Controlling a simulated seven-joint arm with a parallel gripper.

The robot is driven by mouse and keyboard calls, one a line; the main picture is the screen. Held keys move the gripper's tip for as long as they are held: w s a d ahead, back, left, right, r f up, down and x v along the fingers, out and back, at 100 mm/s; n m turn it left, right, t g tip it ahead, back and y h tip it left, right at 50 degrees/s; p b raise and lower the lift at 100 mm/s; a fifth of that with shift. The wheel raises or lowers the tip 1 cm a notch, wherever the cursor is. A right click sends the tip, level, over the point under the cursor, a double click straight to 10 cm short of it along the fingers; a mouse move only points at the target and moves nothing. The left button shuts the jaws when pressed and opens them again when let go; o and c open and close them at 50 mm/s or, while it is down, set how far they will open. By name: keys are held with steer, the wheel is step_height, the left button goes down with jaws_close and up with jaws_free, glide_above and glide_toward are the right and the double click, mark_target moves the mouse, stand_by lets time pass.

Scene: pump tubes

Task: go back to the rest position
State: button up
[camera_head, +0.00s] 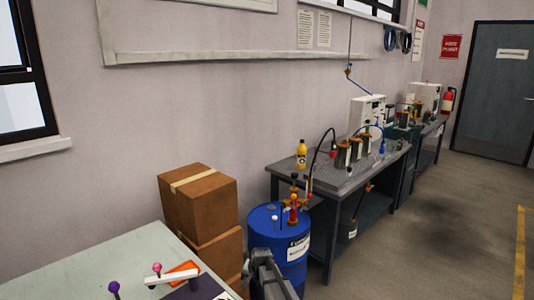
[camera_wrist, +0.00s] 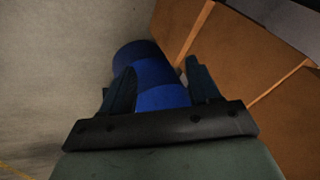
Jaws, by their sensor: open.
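My gripper (camera_wrist: 160,78) shows in the wrist view with its two dark fingers spread apart and nothing between them. Beyond the fingers is the blue drum (camera_wrist: 150,60), with the brown cardboard boxes (camera_wrist: 240,60) to its right. In the head view a grey part of my arm (camera_head: 268,274) shows at the bottom, in front of the blue drum (camera_head: 262,238). I see no contact between the fingers and the drum. The fingertips are hard to make out in the head view.
Stacked cardboard boxes (camera_head: 200,203) stand left of the drum. A pale table (camera_head: 90,265) at lower left holds purple and pink knobs and an orange item. A grey workbench (camera_head: 300,178) with pump gear and a yellow bottle (camera_head: 302,155) stands behind right. The floor (camera_head: 430,235) at right is clear.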

steer(key=s+d+f+n+g+h, duration=0.1)
steer(key=s+d+f+g, duration=0.1)
steer(key=s+d+f, duration=0.65)
steer(key=s+d+f+g, duration=0.25)
steer(key=s+f, duration=0.25)
steer(key=s, duration=0.7)
steer(key=s+d+f+n+g+h, duration=0.1)
steer(key=s+d+f, duration=0.6)
steer(key=s, duration=0.3)
steer(key=s+d+g, duration=0.2)
steer(key=s+d, duration=0.1)
steer(key=s, duration=1.2)
steer(key=s+d+f+n+g, duration=0.1)
steer(key=s+d+g, duration=0.1)
steer(key=s, duration=1.4)
steer(key=shift+d+f+g+h, duration=0.3)
steer(key=shift+d+g, duration=0.1)
steer(key=shift+g, duration=0.25)
